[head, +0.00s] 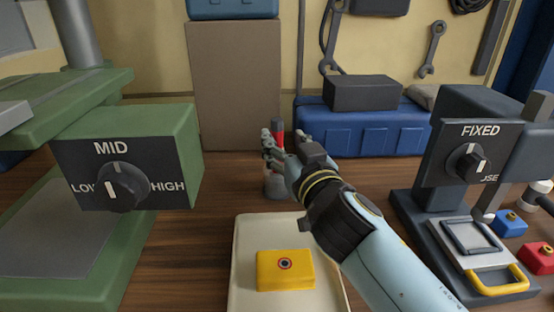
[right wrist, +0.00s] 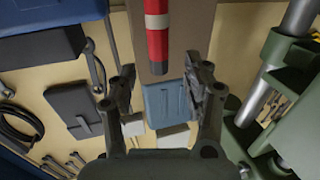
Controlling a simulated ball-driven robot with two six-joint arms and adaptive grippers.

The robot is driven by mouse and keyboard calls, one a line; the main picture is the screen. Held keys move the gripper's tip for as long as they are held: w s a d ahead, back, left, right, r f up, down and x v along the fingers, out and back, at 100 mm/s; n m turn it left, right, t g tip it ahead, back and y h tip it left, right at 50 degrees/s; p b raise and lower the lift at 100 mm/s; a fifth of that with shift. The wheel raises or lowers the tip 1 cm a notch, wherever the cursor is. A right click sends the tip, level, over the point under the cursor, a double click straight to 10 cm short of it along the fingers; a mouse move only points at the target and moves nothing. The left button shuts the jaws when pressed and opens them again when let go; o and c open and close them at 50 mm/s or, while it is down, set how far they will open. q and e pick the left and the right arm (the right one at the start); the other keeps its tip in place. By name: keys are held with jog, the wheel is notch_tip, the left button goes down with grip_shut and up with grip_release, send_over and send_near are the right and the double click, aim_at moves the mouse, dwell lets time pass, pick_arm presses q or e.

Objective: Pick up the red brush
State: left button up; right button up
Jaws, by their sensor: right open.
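The red brush (head: 279,137) stands upright with a dark grey top end, its lower part hidden behind my right gripper. It seems to rise from a grey holder (head: 277,187) on the bench. My right gripper (head: 285,147) is open around or just in front of the brush. In the right wrist view the brush (right wrist: 157,38) is red with a pale band and a dark end. My left gripper is not in view.
A pale tray (head: 240,270) with a yellow block (head: 285,271) stands in front. A green machine with a MID dial (head: 124,186) is at left, a dark machine with a FIXED dial (head: 467,163) at right. A brown box (head: 236,85) and blue case (head: 360,130) stand behind.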

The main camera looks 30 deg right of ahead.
aim_at(279, 132)
jog(key=w, duration=0.2)
jog(key=w+d+p, duration=0.1)
jog(key=w, duration=0.2)
jog(key=shift+w+d, duration=0.1)
jog(key=shift+w, duration=0.15)
grip_shut()
